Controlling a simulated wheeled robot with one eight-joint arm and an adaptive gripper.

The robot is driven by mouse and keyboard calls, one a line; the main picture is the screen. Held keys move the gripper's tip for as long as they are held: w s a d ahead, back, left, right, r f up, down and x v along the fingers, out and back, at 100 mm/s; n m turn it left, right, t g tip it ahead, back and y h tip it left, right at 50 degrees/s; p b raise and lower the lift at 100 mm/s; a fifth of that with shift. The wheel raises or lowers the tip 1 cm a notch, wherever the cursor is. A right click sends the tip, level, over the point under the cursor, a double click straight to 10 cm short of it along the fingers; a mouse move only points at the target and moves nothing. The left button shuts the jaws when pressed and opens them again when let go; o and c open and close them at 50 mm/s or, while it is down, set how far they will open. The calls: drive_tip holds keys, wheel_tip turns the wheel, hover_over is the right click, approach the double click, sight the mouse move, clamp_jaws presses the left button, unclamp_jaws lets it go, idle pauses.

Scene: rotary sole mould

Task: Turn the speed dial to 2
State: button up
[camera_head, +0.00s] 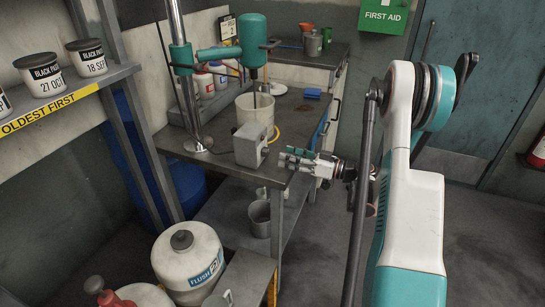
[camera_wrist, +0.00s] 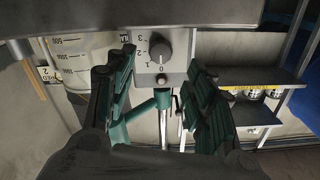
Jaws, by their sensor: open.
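The speed dial (camera_wrist: 160,51) is a dark round knob on a light grey control box (camera_wrist: 176,25) in the wrist view. The numbers 0 to 3 run around its lower and left side. I cannot tell clearly which number its mark points at. The control box also shows in the head view (camera_head: 249,146), at the front edge of the bench, with its dial face hidden. My gripper (camera_wrist: 163,98) is open, with its dark green fingers to the left and right of the dial and nothing between them. In the head view my gripper (camera_head: 297,157) is just right of the box.
A white graduated bucket (camera_head: 253,112) stands behind the box under a green mixer (camera_head: 253,40) on a metal post (camera_head: 186,80). Bottles (camera_head: 212,76) and a blue item (camera_head: 312,93) are on the bench (camera_head: 215,158). A shelf with labelled tubs (camera_head: 86,57) is at the left.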

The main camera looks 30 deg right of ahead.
sight(269, 152)
drive_tip(key=b+x, duration=0.1)
drive_tip(key=x, duration=0.5)
drive_tip(key=shift+w+a, duration=0.15)
drive_tip(key=shift+w, duration=0.05)
drive_tip(key=c, duration=1.1)
